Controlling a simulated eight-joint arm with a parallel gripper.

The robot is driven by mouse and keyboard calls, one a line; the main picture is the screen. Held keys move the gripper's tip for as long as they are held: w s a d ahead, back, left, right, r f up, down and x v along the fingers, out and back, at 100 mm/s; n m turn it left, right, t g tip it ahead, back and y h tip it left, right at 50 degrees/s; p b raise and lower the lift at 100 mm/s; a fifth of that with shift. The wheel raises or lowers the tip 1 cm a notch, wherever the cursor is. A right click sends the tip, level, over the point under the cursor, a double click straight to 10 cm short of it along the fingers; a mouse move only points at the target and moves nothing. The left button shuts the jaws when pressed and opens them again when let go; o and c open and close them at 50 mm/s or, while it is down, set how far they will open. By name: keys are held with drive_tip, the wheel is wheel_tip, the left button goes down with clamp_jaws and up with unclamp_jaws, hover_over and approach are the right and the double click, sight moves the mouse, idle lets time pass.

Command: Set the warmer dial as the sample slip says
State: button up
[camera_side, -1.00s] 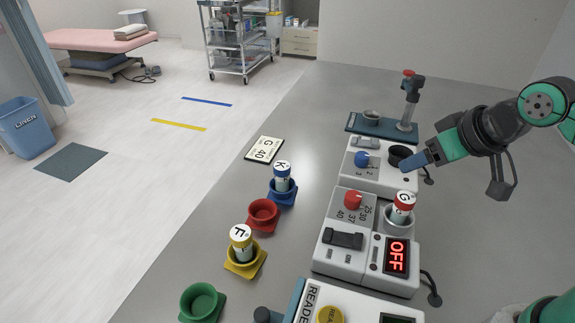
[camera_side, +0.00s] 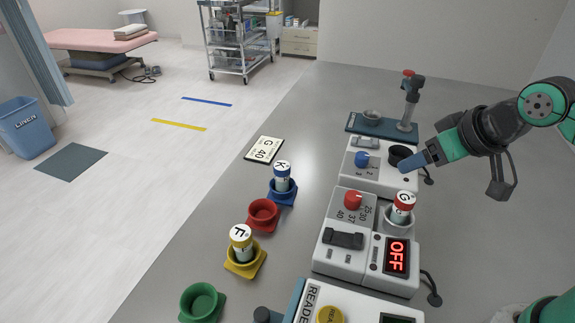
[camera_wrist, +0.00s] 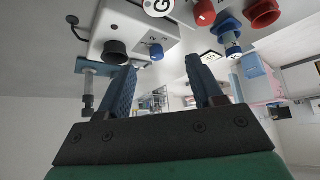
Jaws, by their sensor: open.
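The warmer (camera_side: 343,262) is a white box with a red dial (camera_side: 353,200), marks that include 30, 37 and 40, a black switch (camera_side: 343,238) and a red display (camera_side: 397,256) reading OFF. The dial's pointer is too small to read. A red-capped vial marked G (camera_side: 402,208) stands in the warmer's well. The sample slip (camera_side: 264,150) lies flat on the table and reads G 40. My gripper (camera_side: 413,163) is open and empty, above the blue-dial device behind the warmer. In the wrist view its two fingers (camera_wrist: 162,72) are apart, with the red dial (camera_wrist: 204,13) beyond them.
The blue-dial device (camera_side: 372,180) has an empty dark well. A stand (camera_side: 385,126) is behind it. A blue holder (camera_side: 283,196) with vial K, an empty red holder (camera_side: 263,214), a yellow holder (camera_side: 246,265) with vial F and an empty green holder (camera_side: 203,302) line the left. A reader (camera_side: 350,312) is in front.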

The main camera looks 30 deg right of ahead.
sight(353, 196)
drive_tip(key=shift+w+a+r+n+g, duration=0.1)
drive_tip(key=shift+w+a+n+g, duration=0.2)
drive_tip(key=shift+n, duration=0.3)
drive_tip(key=w+a+f+n+g, duration=0.1)
drive_tip(key=a+n+g, duration=0.1)
drive_tip(key=n, duration=0.2)
drive_tip(key=w+a+f+n+g, duration=0.1)
drive_tip(key=w+n, duration=0.1)
drive_tip(key=n, duration=0.1)
drive_tip(key=w+a+n+g, duration=0.1)
drive_tip(key=a+n+g, duration=0.1)
drive_tip(key=n, duration=0.2)
drive_tip(key=shift+w+a+f+n+g, duration=0.3)
drive_tip(key=shift+f, duration=0.1)
drive_tip(key=shift+w+a+f+n, duration=0.1)
drive_tip(key=shift+a+f+n, duration=0.15)
drive_tip(key=shift+n, duration=0.25)
drive_tip(key=shift+w+a+f+n+g, duration=0.1)
drive_tip(key=shift+f+n+g, duration=0.2)
drive_tip(key=shift+f+g, duration=0.15)
drive_tip(key=shift+f, duration=2.5)
clamp_jaws()
